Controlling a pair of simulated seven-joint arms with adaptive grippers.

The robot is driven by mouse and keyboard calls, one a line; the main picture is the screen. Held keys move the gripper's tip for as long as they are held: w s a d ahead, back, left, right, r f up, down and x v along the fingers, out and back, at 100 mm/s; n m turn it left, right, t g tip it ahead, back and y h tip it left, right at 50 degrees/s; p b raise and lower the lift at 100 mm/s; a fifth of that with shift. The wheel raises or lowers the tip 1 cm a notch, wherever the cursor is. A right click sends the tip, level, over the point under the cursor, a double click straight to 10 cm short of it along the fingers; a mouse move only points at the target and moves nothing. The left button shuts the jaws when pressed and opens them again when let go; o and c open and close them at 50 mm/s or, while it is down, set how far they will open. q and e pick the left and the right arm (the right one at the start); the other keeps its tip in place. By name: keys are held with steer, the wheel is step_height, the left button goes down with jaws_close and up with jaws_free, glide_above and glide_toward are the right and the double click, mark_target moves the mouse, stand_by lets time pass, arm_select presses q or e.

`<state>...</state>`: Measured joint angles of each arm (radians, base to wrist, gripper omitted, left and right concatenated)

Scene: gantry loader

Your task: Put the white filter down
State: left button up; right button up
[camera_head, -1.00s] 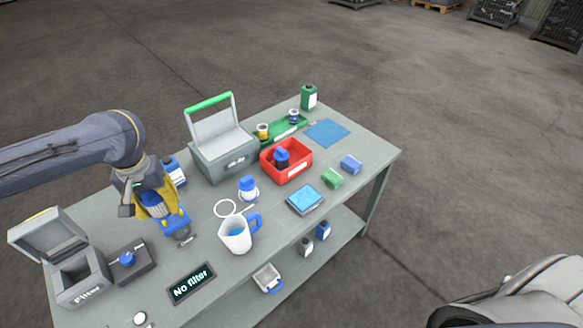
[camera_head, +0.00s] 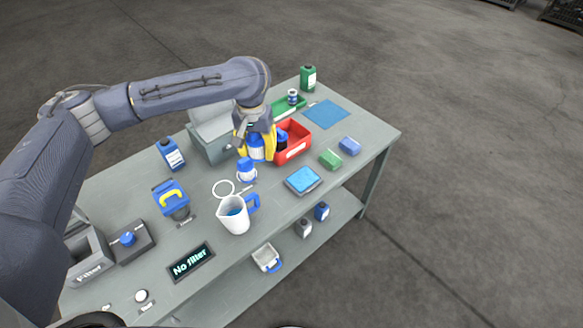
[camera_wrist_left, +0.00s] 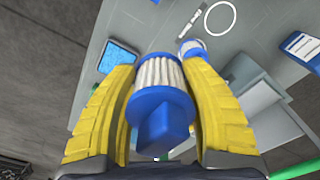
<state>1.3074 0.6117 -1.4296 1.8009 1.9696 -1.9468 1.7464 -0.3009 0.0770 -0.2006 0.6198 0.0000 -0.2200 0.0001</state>
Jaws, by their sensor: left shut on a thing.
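My left gripper (camera_head: 254,152) is shut on the white filter (camera_wrist_left: 160,73), a pleated white cylinder with a blue end cap. The yellow fingers of my left gripper (camera_wrist_left: 160,95) flank it in the left wrist view. The gripper is over the table, between the grey box and the red bin, behind the blue-and-white container. The filter appears held above the tabletop; I cannot tell how high. My right gripper is not in view.
The red bin (camera_head: 299,154) stands right of the gripper. A blue-and-white container (camera_head: 246,175) and a white jug (camera_head: 231,222) stand in front. The blue housing (camera_head: 166,195) and a "No filter" display (camera_head: 190,263) are left. A blue mat (camera_head: 327,114) lies bare at the back.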

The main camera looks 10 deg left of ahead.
mark_target(264, 193)
arm_select(q)
step_height(264, 193, down, 19)
steer(key=shift+f, duration=0.1)
steer(key=shift+c, duration=0.2)
stand_by(0.5)
steer(key=shift+f, duration=0.1)
steer(key=o, duration=1.2)
step_height(264, 193, up, 12)
steer(key=shift+s+f, duration=0.15)
steer(key=shift+f, duration=0.1)
steer(key=shift+o, duration=1.1)
steer(key=shift+r, duration=0.4)
